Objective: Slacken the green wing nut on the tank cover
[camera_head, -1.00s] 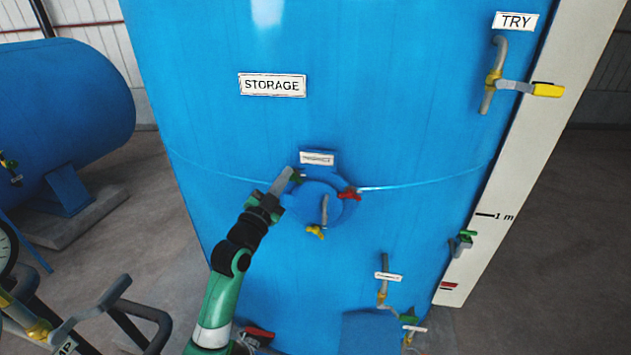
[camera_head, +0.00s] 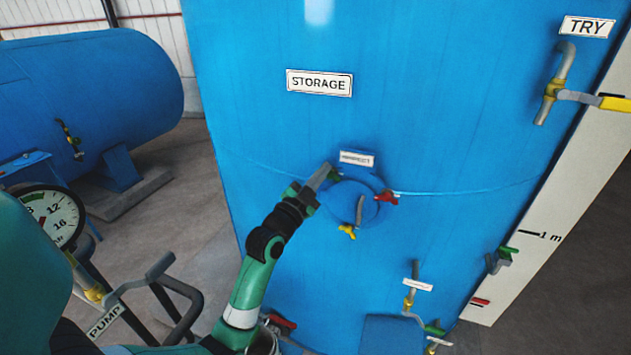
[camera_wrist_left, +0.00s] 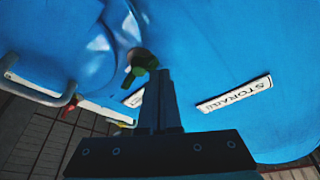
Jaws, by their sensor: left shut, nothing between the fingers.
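The round blue tank cover (camera_head: 345,205) sits low on the front of the large blue tank, with a curved grey handle on it. The green wing nut (camera_head: 336,176) is at its upper left edge, partly hidden by my left gripper. A red wing nut (camera_head: 386,197) is at the right edge and a yellow one (camera_head: 347,232) at the bottom. My left gripper (camera_head: 327,169) is shut and empty, its tips right beside the green nut. In the left wrist view the green nut (camera_wrist_left: 140,66) shows just past the fingertips (camera_wrist_left: 160,74); I cannot tell whether they touch.
An INSPECT label (camera_head: 357,159) is just above the cover. Pipes with valves stand at the lower right (camera_head: 410,300) and upper right (camera_head: 555,85). A gauge (camera_head: 50,215) and a pump handle (camera_head: 145,282) are at the left.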

